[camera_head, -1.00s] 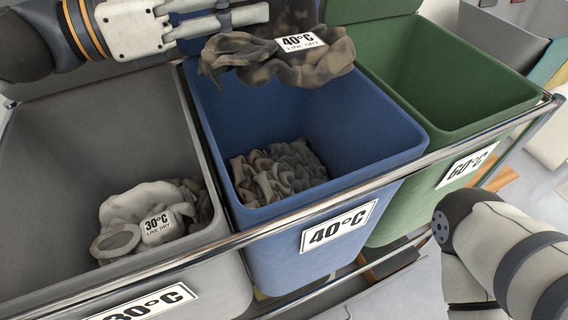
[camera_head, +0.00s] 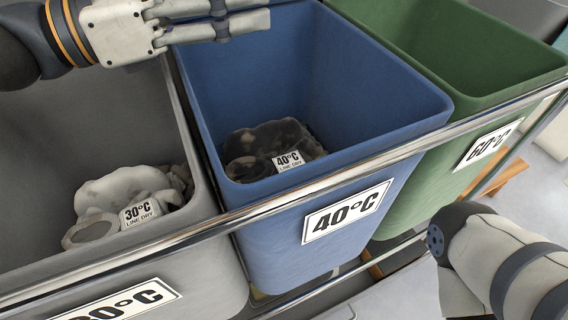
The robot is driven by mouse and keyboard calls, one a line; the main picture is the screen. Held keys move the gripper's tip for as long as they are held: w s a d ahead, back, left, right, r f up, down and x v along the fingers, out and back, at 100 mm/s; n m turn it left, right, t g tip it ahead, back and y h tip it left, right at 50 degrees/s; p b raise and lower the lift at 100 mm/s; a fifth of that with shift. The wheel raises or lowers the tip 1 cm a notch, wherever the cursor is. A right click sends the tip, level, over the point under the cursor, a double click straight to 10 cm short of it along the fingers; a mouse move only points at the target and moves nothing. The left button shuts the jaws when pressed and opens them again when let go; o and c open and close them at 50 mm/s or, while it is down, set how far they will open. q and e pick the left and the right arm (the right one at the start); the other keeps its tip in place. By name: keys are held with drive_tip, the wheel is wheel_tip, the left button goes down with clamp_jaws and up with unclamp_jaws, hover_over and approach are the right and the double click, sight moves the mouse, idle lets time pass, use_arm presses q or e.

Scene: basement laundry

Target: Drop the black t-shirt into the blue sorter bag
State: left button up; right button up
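The dark, crumpled t-shirt (camera_head: 252,141) lies at the bottom of the blue sorter bag (camera_head: 385,95), with its white "40°C line dry" tag facing up. Other cloth under it cannot be made out. My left gripper (camera_head: 252,13) is over the back left part of the blue bag, high above the shirt and apart from it. Its two fingers are parted and hold nothing. Of my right arm only a link shows at the lower right; its gripper is out of view.
A grey bag (camera_head: 60,150) marked 30°C, with pale tagged laundry (camera_head: 120,205) inside, stands left of the blue bag. A green bag (camera_head: 420,50) marked 60°C stands right. A metal rail (camera_head: 420,145) runs along the bags' front.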

use_arm(q)
drive_tip(key=v, duration=1.2)
drive_tip(key=shift+f, duration=0.1)
